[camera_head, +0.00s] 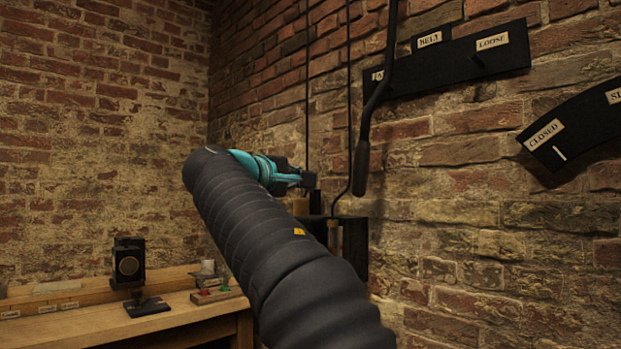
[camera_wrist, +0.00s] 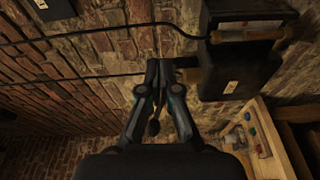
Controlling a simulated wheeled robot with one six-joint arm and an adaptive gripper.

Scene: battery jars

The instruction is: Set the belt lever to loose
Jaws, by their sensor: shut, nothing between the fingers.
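The belt lever (camera_head: 388,50) is a long dark bar in the head view. It hangs from above in front of the left end of a black label board (camera_head: 455,62), and its thick grip (camera_head: 361,168) hangs below the board. The board reads BELT in the middle and LOOSE at the right; the left label is partly hidden by the lever. My gripper (camera_head: 304,180) is left of the grip, apart from it in the picture. In the wrist view my gripper (camera_wrist: 159,70) has its fingertips together and empty. A dark rounded shape shows between the finger bases; I cannot tell what it is.
A second black plate (camera_head: 570,130) marked CLOSED is on the right wall. Dark boxes (camera_wrist: 243,72) and thin pipes are on the brick wall near my gripper. A wooden bench (camera_head: 180,318) with a small black device (camera_head: 129,264) stands at lower left.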

